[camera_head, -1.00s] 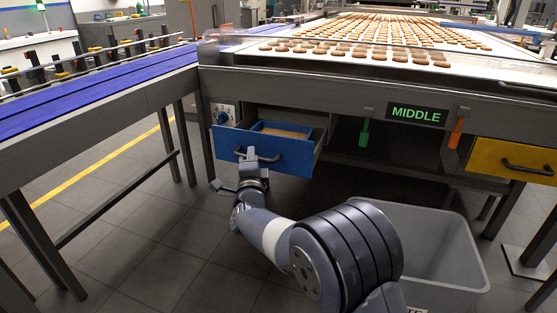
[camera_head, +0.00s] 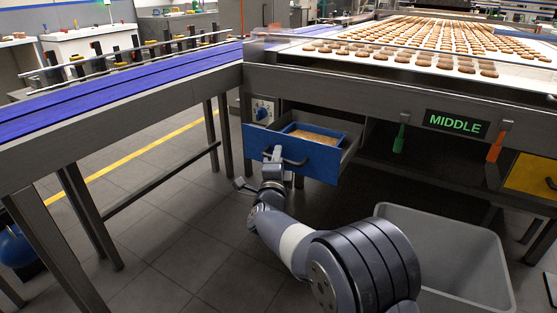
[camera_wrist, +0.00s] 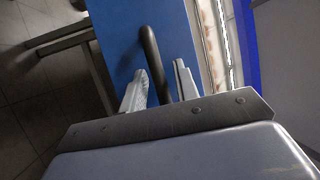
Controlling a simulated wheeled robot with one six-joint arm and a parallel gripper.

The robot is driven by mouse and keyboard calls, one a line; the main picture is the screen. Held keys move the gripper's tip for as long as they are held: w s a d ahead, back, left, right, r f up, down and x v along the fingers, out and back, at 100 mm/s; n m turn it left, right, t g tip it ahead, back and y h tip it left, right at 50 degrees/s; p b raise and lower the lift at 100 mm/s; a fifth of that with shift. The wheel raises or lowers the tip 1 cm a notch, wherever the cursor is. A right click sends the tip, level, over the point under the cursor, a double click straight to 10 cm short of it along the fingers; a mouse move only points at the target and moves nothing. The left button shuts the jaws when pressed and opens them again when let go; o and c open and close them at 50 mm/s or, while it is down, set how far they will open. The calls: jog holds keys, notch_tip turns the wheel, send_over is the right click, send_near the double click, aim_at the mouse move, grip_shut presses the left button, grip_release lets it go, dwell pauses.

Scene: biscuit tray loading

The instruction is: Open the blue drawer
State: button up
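The blue drawer (camera_head: 315,160) under the biscuit table is pulled partly out. A blue-rimmed container (camera_head: 318,139) with light brown contents shows inside it. The drawer's dark bar handle (camera_head: 294,161) is on its front. My gripper (camera_head: 272,166) is at the left part of the handle. In the wrist view my gripper (camera_wrist: 159,70) has one finger on each side of the handle (camera_wrist: 153,52), against the blue front (camera_wrist: 125,30). The fingers are apart, with small gaps seeming to show beside the bar.
A grey bin (camera_head: 450,225) stands on the floor right of my arm. A yellow drawer (camera_head: 532,172) is at the right, past the MIDDLE sign (camera_head: 456,123). A blue conveyor (camera_head: 130,85) runs at left; floor before the drawer is clear.

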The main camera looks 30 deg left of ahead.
jog(key=shift+o, duration=0.3)
jog(key=shift+s, duration=0.1)
jog(key=p+v, duration=0.2)
jog(key=v, duration=0.8)
jog(key=shift+s+d, duration=0.2)
jog(key=shift+s, duration=0.1)
jog(key=b+x, duration=0.2)
jog(key=x, duration=0.9)
jog(key=shift+f, duration=0.1)
jog(key=shift+w+d, duration=0.15)
jog(key=shift+w, duration=0.15)
